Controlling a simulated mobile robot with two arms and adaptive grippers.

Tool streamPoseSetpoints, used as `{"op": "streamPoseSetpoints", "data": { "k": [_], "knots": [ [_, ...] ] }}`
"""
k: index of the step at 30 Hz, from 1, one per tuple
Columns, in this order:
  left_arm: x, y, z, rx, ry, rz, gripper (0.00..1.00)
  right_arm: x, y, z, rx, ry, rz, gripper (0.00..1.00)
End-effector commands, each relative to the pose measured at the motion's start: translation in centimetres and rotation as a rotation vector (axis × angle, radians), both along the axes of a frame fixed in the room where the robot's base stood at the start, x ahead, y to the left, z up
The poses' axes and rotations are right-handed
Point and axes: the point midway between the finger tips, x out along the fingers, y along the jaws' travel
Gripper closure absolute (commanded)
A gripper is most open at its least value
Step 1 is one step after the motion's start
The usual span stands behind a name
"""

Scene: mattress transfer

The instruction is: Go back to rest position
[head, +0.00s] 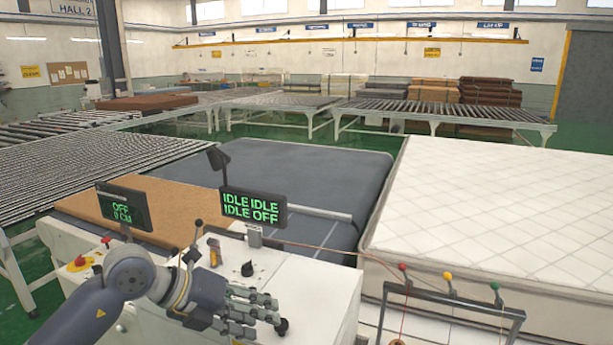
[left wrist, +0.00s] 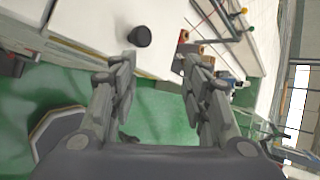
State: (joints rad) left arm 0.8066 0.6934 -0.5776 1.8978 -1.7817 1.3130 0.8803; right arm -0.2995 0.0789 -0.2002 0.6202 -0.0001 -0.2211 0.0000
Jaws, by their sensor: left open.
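My left gripper (head: 272,310) is at the lower left of the head view, over the front part of a white control cabinet (head: 305,285). In the left wrist view its two fingers (left wrist: 155,66) stand apart with nothing between them. A black knob (left wrist: 140,36) shows just beyond the fingertips in that view, apart from them. A black knob (head: 247,269) also stands on the cabinet top in the head view. My right gripper is in neither view.
Two displays stand on the cabinet, one reading IDLE and OFF (head: 253,207), one reading OFF (head: 125,208). A red button (head: 80,262) is at left. A white mattress (head: 490,200) lies at right beside a grey conveyor bed (head: 290,170). A frame with coloured balls (head: 450,300) stands front right.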

Motion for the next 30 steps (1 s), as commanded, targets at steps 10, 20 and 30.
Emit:
{"op": "streamPoseSetpoints", "data": {
  "k": [10, 20, 30],
  "knots": [
    [-5.1, -9.7, 9.5, -0.840, -0.058, -0.056, 0.57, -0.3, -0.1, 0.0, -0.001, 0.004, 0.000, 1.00],
    [-2.5, -2.5, 14.3, -1.492, -0.012, 0.400, 0.57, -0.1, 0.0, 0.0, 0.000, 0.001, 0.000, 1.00],
    [-0.8, 9.6, 2.2, -1.734, 0.207, 1.249, 0.57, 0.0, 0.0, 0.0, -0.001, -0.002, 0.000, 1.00]
  ]
}}
